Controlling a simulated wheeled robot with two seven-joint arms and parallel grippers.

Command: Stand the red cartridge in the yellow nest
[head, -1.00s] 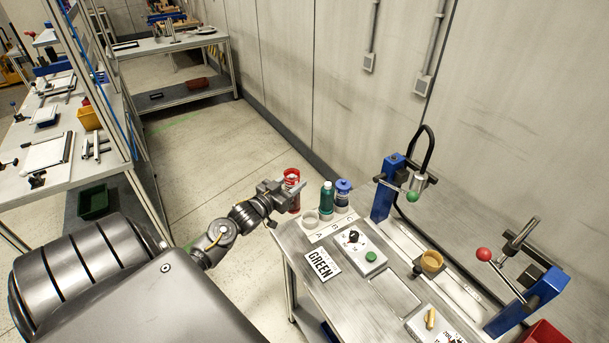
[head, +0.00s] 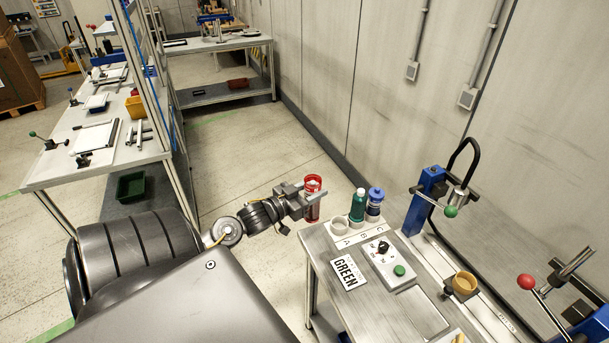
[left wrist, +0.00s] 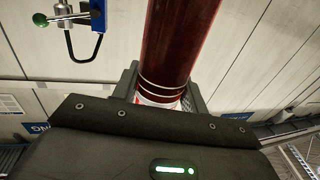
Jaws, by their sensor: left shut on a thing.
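The red cartridge (head: 313,198) is upright in my left gripper (head: 308,196), beyond the far left corner of the workbench in the head view. My left gripper is shut on it. In the left wrist view the dark red cartridge (left wrist: 182,45) stands between the jaws, its upper end out of the picture. The yellow nest (head: 464,284) is a round ochre cup on the bench, right of the green button and well apart from the cartridge. It looks empty. My right gripper does not show.
A green bottle (head: 357,205) and a blue one (head: 375,203) stand close right of the cartridge. A pale ring (head: 339,224) lies beside them. A blue press (head: 425,200) with a green-knobbed lever and a red-knobbed lever (head: 526,281) rise near the nest. A GREEN card (head: 346,272) lies in front.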

